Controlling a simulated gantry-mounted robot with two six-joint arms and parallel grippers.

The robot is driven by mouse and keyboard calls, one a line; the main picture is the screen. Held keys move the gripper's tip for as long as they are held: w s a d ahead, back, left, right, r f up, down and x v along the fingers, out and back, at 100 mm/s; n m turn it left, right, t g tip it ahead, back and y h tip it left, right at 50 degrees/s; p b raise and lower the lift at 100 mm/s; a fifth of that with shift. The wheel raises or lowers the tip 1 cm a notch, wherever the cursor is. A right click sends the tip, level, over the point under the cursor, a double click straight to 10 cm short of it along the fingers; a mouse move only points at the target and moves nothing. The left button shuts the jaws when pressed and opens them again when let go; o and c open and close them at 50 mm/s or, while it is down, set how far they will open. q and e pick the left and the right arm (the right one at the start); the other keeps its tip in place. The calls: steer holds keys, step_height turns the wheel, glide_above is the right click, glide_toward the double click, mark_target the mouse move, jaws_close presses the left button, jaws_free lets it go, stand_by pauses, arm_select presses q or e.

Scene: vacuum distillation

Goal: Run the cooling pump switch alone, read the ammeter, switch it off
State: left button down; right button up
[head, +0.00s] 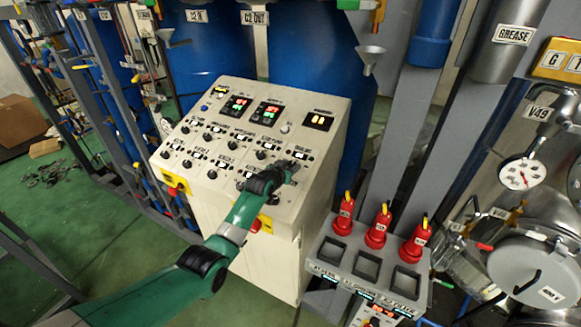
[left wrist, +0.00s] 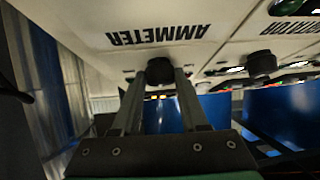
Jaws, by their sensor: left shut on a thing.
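The control panel (head: 222,95) is a cream sloped console with rows of black knobs and white labels. My left gripper (head: 287,168) is at the right part of its face. In the left wrist view, its two fingers (left wrist: 160,78) are shut on a black knob (left wrist: 159,66), one finger on each side. An upside-down AMMETER label (left wrist: 158,34) is printed beside that knob. The panel display at the upper right (head: 319,122) shows orange digits, too small to read surely. The gripped knob is hidden in the head view. My right gripper is not in view.
Another black knob (left wrist: 261,63) sits to the right in the wrist view. Two more displays (head: 237,104) (head: 268,113) show red and green digits. A grey rack (head: 330,262) with red-handled items stands right of the panel. Blue tanks (head: 205,50) stand behind.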

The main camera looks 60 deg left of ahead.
arm_select(q)
steer(key=shift+d+f+n+g, duration=0.15)
steer(key=shift+n+g, duration=0.15)
steer(key=shift+n, duration=0.2)
steer(key=shift+n+g+y+b, duration=0.3)
steer(key=shift+n+y, duration=0.1)
steer(key=shift+y, duration=0.1)
steer(key=shift+c, duration=2.2)
jaws_free()
steer(key=shift+r, duration=0.2)
